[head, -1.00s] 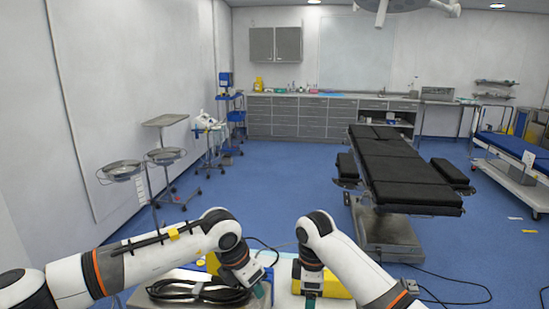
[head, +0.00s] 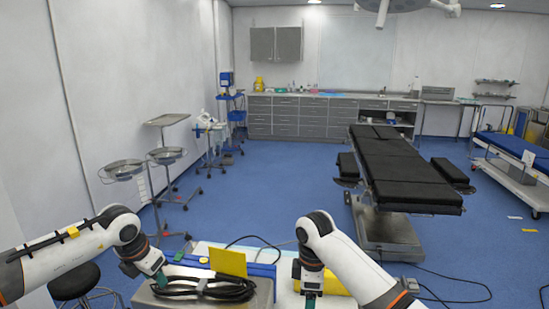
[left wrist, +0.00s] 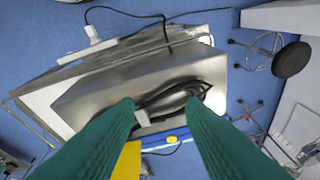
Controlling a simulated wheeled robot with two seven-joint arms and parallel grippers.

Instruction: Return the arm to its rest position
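My left arm (head: 70,245) comes in from the left with its elbow bent and its wrist pointing down. My right arm (head: 345,260) comes in from the lower right. My right gripper (head: 310,299) points down in front of a yellow object; its fingertips are cut off by the frame, so its opening is unclear.
A metal case (head: 150,298) bears a coiled black cable (head: 205,288). A yellow panel (head: 228,262) stands behind the cable. A black stool (head: 74,281) is at the lower left. The operating table (head: 405,180) stands to the right. The blue floor (head: 270,195) between is clear.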

